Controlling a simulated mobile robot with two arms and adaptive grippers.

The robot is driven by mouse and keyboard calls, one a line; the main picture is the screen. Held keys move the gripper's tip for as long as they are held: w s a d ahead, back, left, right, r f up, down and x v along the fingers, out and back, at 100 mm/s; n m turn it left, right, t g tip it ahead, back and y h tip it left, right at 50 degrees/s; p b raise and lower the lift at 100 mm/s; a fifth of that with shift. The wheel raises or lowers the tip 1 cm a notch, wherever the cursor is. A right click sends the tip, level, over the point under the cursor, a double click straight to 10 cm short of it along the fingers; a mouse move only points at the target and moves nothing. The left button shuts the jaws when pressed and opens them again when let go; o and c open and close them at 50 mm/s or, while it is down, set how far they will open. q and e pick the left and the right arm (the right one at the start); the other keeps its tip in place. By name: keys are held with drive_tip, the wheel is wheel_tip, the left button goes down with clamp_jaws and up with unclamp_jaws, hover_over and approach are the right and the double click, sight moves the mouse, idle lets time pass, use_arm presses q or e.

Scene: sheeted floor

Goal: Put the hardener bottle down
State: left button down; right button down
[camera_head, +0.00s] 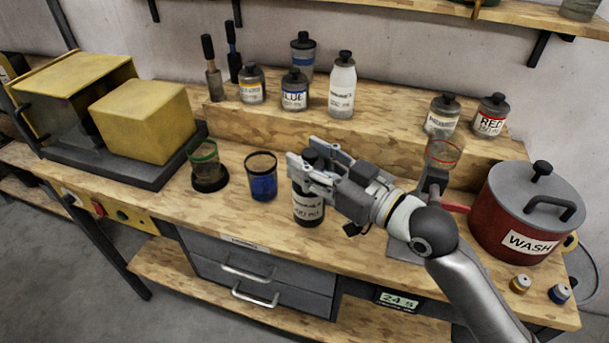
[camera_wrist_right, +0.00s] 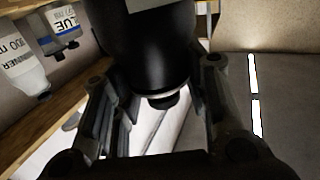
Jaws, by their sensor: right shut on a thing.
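My right gripper (camera_head: 306,160) is shut on a dark bottle with a black cap and a pale label (camera_head: 308,208), taken to be the hardener bottle. Its label is only partly readable. The bottle is upright at the front of the wooden bench, and I cannot tell whether its base touches the wood. In the right wrist view the dark bottle (camera_wrist_right: 150,45) sits between the two fingers (camera_wrist_right: 160,100). My left gripper is not in view.
A cup with blue liquid (camera_head: 262,178) stands just left of the bottle, and a green-rimmed cup (camera_head: 205,168) farther left. A red WASH pot (camera_head: 525,215) stands at right. Several bottles, including a white one (camera_head: 342,88), stand on the raised shelf behind. Yellow boxes (camera_head: 145,120) are at left.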

drive_tip(key=shift+w+a+f, duration=0.3)
drive_tip(key=shift+w+f, duration=0.2)
drive_tip(key=shift+f, duration=0.15)
drive_tip(key=shift+w+a+f, duration=0.25)
drive_tip(key=shift+w+f, duration=0.2)
drive_tip(key=shift+f, duration=0.15)
wheel_tip(320, 180, down, 3)
drive_tip(key=shift+r, duration=0.1)
drive_tip(key=shift+f, duration=0.2)
drive_tip(key=c, duration=0.8)
unclamp_jaws()
drive_tip(key=shift+f, duration=0.1)
